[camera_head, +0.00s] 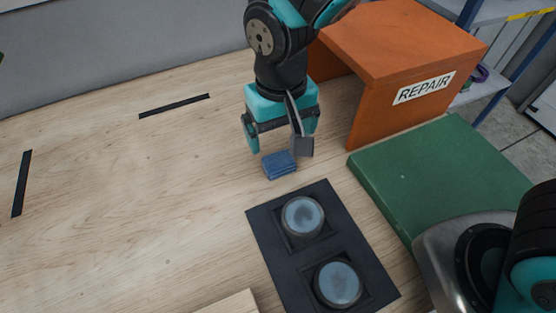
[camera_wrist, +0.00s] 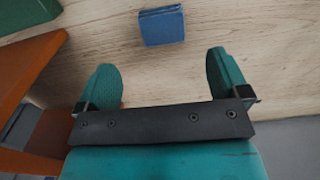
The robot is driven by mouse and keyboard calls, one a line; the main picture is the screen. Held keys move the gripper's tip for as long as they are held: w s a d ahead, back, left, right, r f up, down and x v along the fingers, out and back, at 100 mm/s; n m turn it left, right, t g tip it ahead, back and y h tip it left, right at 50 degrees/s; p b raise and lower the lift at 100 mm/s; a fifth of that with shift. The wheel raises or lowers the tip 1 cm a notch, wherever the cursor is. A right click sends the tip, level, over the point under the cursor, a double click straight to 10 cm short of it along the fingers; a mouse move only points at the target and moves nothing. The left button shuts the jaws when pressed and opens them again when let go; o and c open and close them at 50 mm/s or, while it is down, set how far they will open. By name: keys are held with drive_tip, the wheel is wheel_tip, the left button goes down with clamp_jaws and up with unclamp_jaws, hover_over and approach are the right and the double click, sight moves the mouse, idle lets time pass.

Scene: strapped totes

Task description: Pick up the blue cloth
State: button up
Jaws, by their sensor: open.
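The blue cloth (camera_head: 279,165) is a small folded block lying on the light wooden table, just behind the black panel. My gripper (camera_head: 280,152) is above and just behind it, pointing down, with its fingers apart. In the wrist view the blue cloth (camera_wrist: 162,25) lies ahead of the two teal fingertips, roughly centred between them. My gripper (camera_wrist: 164,68) is open there, with nothing between its fingers. I cannot tell the exact height of the fingertips over the table.
A black panel (camera_head: 262,222) with two round, pale-lensed pieces lies in front of the cloth. A green mat (camera_head: 440,170) and an orange stand marked REPAIR (camera_head: 400,45) are on the right. The table (camera_head: 110,180) is mostly clear to the left, with black tape strips.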

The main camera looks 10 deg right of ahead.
sight(279, 160)
wheel_tip(279, 160, down, 9)
drive_tip(key=shift+a+r+p, duration=0.1)
drive_tip(key=shift+a+p, duration=0.05)
drive_tip(key=shift+p, duration=0.4)
drive_tip(key=c, duration=1)
wheel_tip(279, 160, up, 20)
drive_tip(key=shift+b, duration=0.35)
drive_tip(key=shift+o, duration=0.6)
drive_tip(key=shift+c, duration=0.3)
